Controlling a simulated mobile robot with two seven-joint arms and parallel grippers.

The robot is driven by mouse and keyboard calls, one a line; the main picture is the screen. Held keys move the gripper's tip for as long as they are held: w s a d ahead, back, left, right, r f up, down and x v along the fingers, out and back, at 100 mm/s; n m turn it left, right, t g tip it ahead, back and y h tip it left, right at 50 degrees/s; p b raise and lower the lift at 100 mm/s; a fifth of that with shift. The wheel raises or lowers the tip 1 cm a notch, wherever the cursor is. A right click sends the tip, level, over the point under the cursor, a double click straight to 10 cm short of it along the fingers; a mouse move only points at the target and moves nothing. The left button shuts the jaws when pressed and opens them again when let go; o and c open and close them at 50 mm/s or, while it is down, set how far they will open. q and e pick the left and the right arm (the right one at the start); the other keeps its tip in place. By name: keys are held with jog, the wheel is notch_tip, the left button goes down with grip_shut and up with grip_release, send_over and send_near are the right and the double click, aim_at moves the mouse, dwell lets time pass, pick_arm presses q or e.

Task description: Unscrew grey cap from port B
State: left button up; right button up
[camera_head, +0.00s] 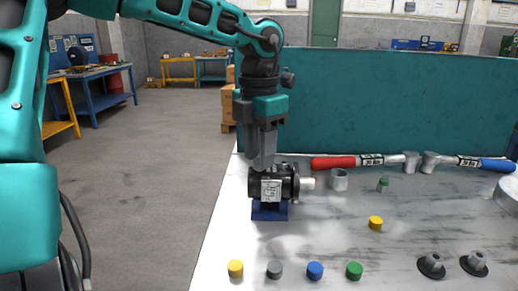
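The hydraulic motor (272,184) is a dark body with a white label, standing on a blue base (269,211) near the table's left edge. A light shaft sticks out to its right. My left gripper (262,165) points straight down at the top of the motor, its fingertips at or just above it. The fingers look close together, but I cannot tell whether they hold anything. No cap shows on the motor; its top port area is hidden by the gripper. A loose grey cap (274,269) lies at the table's front. My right gripper is out of view.
Yellow (235,268), blue (315,270) and green (354,270) caps line the front. Another yellow cap (375,223) lies mid-table. Red-handled (333,162) and blue-handled (497,165) tools lie along the back, before a teal panel (400,100). Two dark round parts (431,265) (474,263) sit front right.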

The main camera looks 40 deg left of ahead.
pick_arm(q)
jog(key=m+p, duration=0.1)
jog(key=m, duration=0.2)
jog(key=shift+r+m+p, duration=0.1)
jog(key=shift+m+p, duration=0.2)
jog(key=shift+p, duration=0.1)
jog(key=m+p, duration=0.1)
jog(key=m, duration=0.5)
jog(key=shift+m+p, duration=0.3)
jog(key=shift+p, duration=0.1)
jog(key=shift+c, duration=0.5)
grip_shut()
